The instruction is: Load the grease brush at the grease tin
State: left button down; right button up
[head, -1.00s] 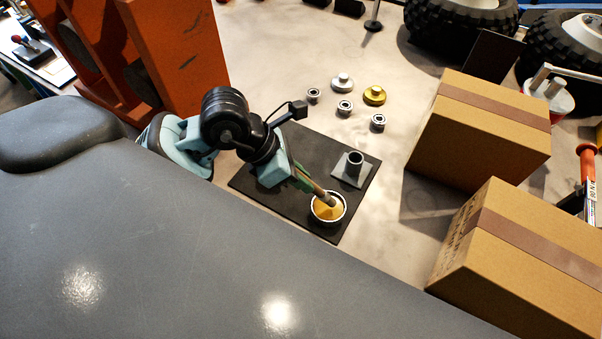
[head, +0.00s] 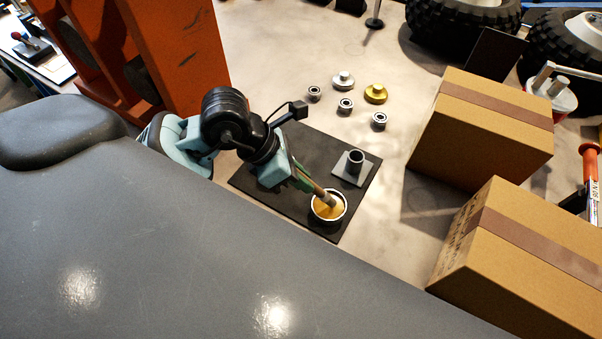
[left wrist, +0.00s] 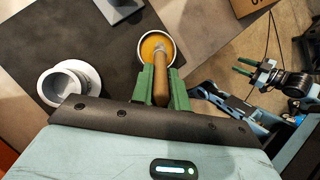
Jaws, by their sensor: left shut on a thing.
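My left gripper (head: 304,182) is shut on the wooden handle of the grease brush (head: 320,194). The brush is tilted, with its head down in the round opening of the grease tin (head: 314,216). The tin is white-rimmed and holds yellow-orange grease. In the left wrist view, the green fingers (left wrist: 161,88) grip the brush handle (left wrist: 160,86), and the brush head meets the grease inside the tin (left wrist: 141,47). How deep the bristles sit is hidden. My right gripper (left wrist: 246,66) shows only in the left wrist view, off to the right, with its green fingers apart and empty.
The tin stands on a dark mat (head: 310,150) beside a grey stand with an upright tube (head: 354,163). A white flanged cup (left wrist: 68,84) is left of the brush in the wrist view. Several rings and caps lie behind the mat. Cardboard boxes (head: 480,130) stand to the right.

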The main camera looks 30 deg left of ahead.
pick_arm(q)
jog(key=shift+f, duration=0.4)
pick_arm(e)
jog(key=shift+s+f, duration=0.2)
pick_arm(q)
jog(key=shift+f, duration=0.15)
dwell(1.1)
